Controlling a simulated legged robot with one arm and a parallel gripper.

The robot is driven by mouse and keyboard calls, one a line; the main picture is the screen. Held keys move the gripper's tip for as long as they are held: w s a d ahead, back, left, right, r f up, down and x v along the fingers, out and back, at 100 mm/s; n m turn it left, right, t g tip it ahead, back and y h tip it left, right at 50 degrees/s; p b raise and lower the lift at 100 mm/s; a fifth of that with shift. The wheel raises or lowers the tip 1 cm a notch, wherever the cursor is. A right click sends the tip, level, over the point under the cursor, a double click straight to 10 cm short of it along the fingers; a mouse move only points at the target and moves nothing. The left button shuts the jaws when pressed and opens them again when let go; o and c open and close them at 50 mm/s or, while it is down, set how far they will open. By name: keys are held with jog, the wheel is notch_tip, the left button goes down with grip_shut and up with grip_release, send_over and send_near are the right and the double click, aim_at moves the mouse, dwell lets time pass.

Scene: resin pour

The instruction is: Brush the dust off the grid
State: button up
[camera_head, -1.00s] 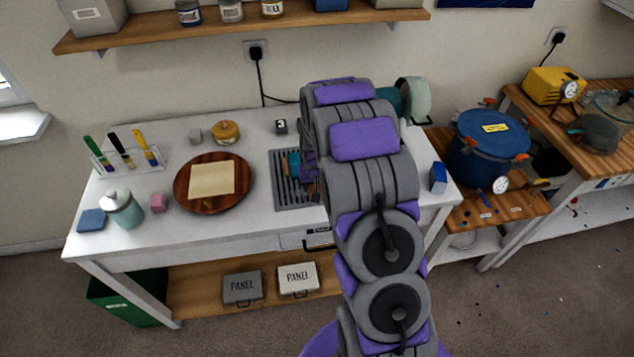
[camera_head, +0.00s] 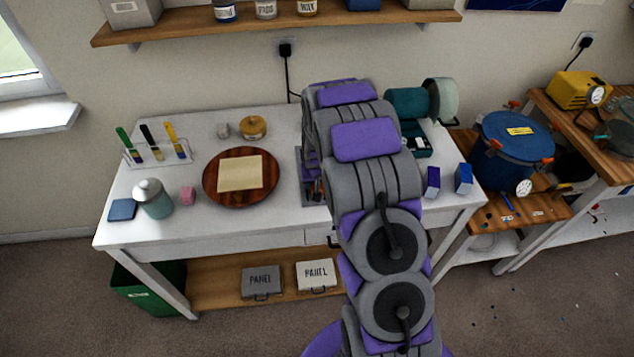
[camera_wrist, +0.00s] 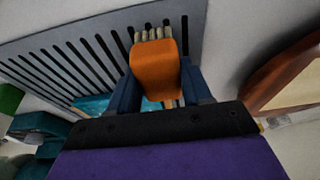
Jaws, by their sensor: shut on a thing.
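My gripper (camera_wrist: 160,85) shows in the wrist view, its dark blue fingers shut on an orange brush (camera_wrist: 155,62). The brush's pale bristles (camera_wrist: 153,34) point away from me, over the slotted grey grid (camera_wrist: 100,25). I cannot tell whether the bristles touch the grid. A teal patch (camera_wrist: 92,104) lies by the fingers; what it is stays unclear. No dust can be made out on the grid. In the head view my arm hides the gripper, the brush and nearly all of the grid.
On the white table, a round wooden board (camera_head: 210,194) with a beige sheet (camera_head: 241,173) lies left of my arm. A teal machine (camera_head: 407,102) and two blue boxes (camera_head: 433,183) (camera_head: 464,179) stand to the right. A jar (camera_head: 152,198) stands at front left.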

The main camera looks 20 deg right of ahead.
notch_tip(320, 180, up, 5)
jog(key=shift+d+r+p, duration=0.1)
jog(key=shift+r+p, duration=0.1)
jog(key=shift+p, duration=0.45)
jog(key=shift+r+p, duration=0.35)
jog(key=shift+r, duration=0.95)
